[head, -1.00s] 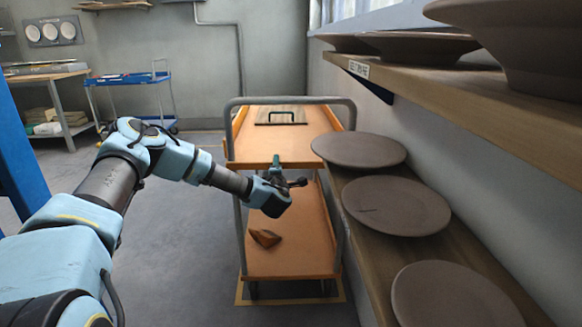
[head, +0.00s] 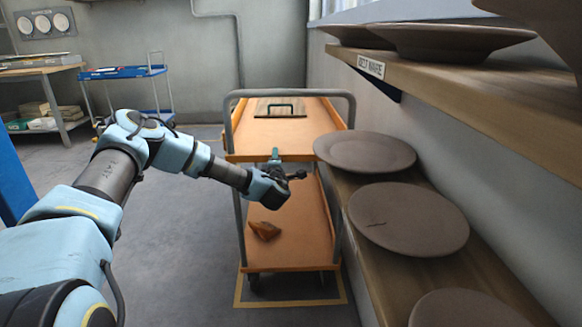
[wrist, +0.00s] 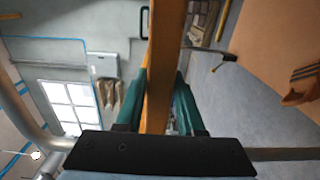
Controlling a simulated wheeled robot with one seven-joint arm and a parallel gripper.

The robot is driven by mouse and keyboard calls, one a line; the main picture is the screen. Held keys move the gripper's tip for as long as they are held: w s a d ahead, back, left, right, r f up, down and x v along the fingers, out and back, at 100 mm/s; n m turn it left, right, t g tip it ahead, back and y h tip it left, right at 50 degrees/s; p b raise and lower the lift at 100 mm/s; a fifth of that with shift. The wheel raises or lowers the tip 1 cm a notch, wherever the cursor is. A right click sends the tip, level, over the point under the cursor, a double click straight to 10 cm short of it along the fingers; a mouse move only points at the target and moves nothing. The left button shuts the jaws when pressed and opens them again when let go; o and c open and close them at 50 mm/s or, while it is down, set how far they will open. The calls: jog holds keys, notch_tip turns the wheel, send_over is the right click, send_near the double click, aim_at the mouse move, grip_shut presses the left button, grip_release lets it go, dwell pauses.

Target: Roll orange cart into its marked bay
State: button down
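The orange cart (head: 250,146) has two orange decks and grey tube rails. It stands straight ahead in the head view, between open floor and the shelf wall. My gripper (head: 275,157) is at the near edge of its upper deck. In the wrist view, my green fingers (wrist: 163,105) lie on both sides of an orange strip of the cart (wrist: 165,60) and look shut on it. A yellow outline (head: 290,303) on the floor shows below the cart, its near line in front of the wheels. I cannot tell whether it is the marked bay. Its far part is hidden.
A wooden shelf with brown plates (head: 408,218) runs close along the cart's right side. A higher shelf (head: 430,85) holds more plates. A blue cart (head: 125,72) and a workbench (head: 40,75) stand back left. Floor left of the cart is clear.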

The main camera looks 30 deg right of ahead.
jog(key=c, duration=0.9)
grip_release()
jog(key=shift+f, duration=0.4)
jog(key=o, duration=0.4)
jog(key=shift+r, duration=0.25)
jog(key=shift+r, duration=0.1)
jog(key=p+v, duration=0.3)
jog(key=v, duration=0.9)
jog(key=shift+r, duration=0.1)
